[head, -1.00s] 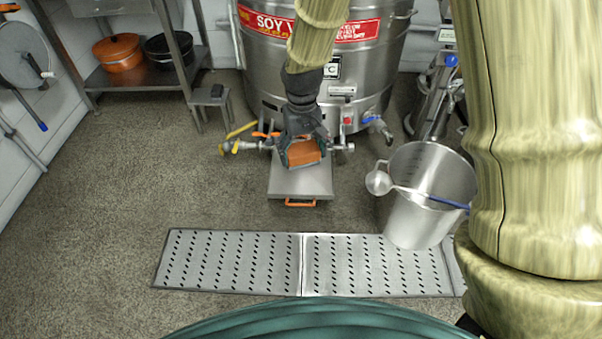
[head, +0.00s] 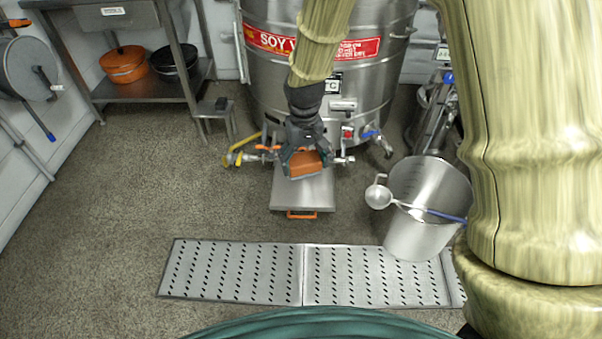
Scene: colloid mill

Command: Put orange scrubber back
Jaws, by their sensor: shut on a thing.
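The orange scrubber (head: 306,164) is a small orange block held between the fingers of my gripper (head: 306,158), near the middle of the head view. My gripper is shut on it and points downward. The scrubber appears in front of the lower part of the big steel tank and over the far end of a flat steel platform (head: 304,191) with an orange handle. I cannot tell how high it is above the platform. My fingers hide part of it.
A large steel tank (head: 290,80) with valves stands behind my gripper. A small stool (head: 213,110) and a shelf with orange (head: 124,66) and black (head: 172,57) pots are at left. A steel bucket (head: 415,236) with a ladle stands at right. A floor drain grate (head: 235,270) lies in front.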

